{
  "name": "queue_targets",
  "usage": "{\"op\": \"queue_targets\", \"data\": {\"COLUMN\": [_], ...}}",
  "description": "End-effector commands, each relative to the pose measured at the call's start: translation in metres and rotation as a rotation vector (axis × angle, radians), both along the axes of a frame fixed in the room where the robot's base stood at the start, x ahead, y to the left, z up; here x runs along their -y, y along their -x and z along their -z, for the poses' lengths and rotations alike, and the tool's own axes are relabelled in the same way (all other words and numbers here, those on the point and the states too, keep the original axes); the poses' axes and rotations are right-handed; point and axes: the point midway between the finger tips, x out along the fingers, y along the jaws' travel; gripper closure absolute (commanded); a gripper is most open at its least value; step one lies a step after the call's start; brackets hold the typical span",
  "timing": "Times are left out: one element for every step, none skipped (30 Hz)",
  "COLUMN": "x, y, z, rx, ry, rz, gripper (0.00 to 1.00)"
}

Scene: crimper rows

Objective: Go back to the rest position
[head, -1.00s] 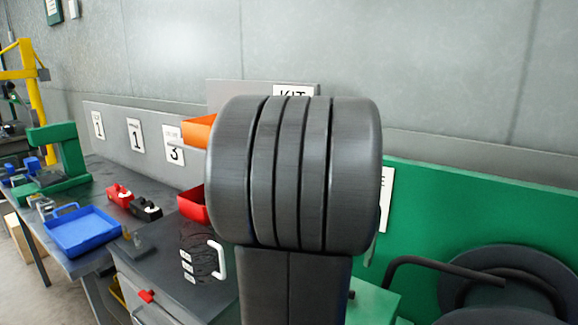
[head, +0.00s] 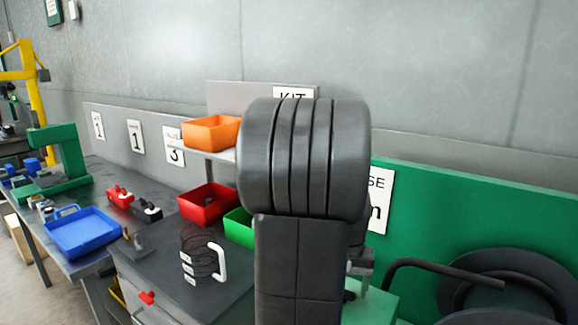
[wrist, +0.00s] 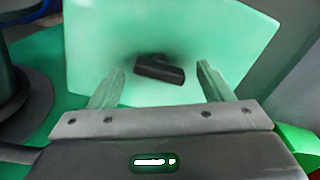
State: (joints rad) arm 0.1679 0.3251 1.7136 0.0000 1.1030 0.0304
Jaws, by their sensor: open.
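My gripper (wrist: 160,75) shows in the wrist view with its two fingers spread wide and nothing between them. It points toward a pale green surface (wrist: 100,50), where a small black object (wrist: 159,70) lies beyond the fingertips. I cannot tell what that object is or how far off it lies.
An orange bin (head: 212,132) sits on a shelf above. A blue tray (head: 84,232) lies left. A dark round reel (head: 500,285) is at right.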

Motion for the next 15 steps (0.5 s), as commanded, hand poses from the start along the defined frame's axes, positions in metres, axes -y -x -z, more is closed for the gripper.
{"op": "queue_targets", "data": {"x": [0.0, 0.0, 0.0, 0.0, 0.0, 0.0, 0.0, 0.0, 0.0, 0.0, 0.0, 0.0, 0.0, 0.0, 0.0], "y": [-0.0001, 0.0, 0.0, -0.0001, -0.0001, 0.0, -0.0001, -0.0001, -0.0001, -0.0001, -0.0001, -0.0001, -0.0001, -0.0001, -0.0001], "z": [-0.0001, -0.0001, -0.0001, -0.0001, -0.0001, -0.0002, -0.0002, -0.0002, -0.0002, -0.0002, -0.0002, -0.0002, -0.0002, -0.0002, -0.0002], "rx": [0.0, 0.0, 0.0, 0.0, 0.0, 0.0, 0.0, 0.0, 0.0, 0.0, 0.0, 0.0, 0.0, 0.0, 0.0], "ry": [0.0, 0.0, 0.0, 0.0, 0.0, 0.0, 0.0, 0.0, 0.0, 0.0, 0.0, 0.0, 0.0, 0.0, 0.0], "rz": [-0.037, -0.062, -0.095, -0.121, -0.146, -0.179, -0.204, -0.228, -0.262, -0.287, -0.312, -0.345, -0.37, -0.395, -0.429], "gripper": [0.27, 0.27, 0.27, 0.27, 0.27, 0.27, 0.27, 0.27, 0.27, 0.27, 0.27, 0.27, 0.27, 0.27, 0.27]}}
